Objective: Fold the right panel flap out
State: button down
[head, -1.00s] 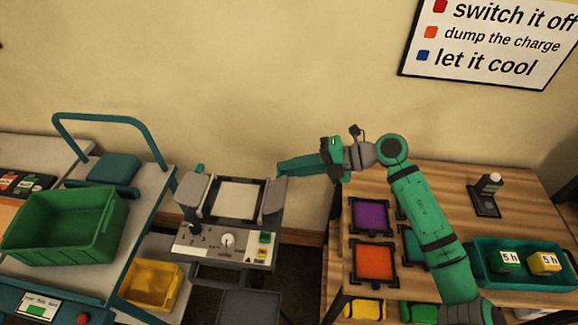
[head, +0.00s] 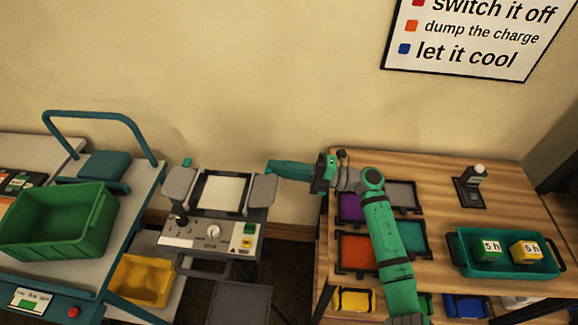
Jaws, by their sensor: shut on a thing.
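The device (head: 205,240) stands at the centre left, with a white square panel (head: 221,193) in a dark frame. The right panel flap (head: 262,191) is a grey plate beside the frame's right side, leaning outward. A similar left flap (head: 178,187) stands at the other side. My gripper (head: 272,167) reaches in from the right and is shut on the right panel flap at its upper edge. The fingertips are small here, and the exact contact is hard to see.
A teal cart with a green crate (head: 58,222) stands close on the left. A yellow bin (head: 145,281) is below. A wooden table (head: 440,180) on the right holds coloured tiles and a teal tray (head: 505,258). The wall is behind the device.

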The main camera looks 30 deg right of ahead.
dwell(0.5)
jog(key=c, duration=1.7)
grip_release()
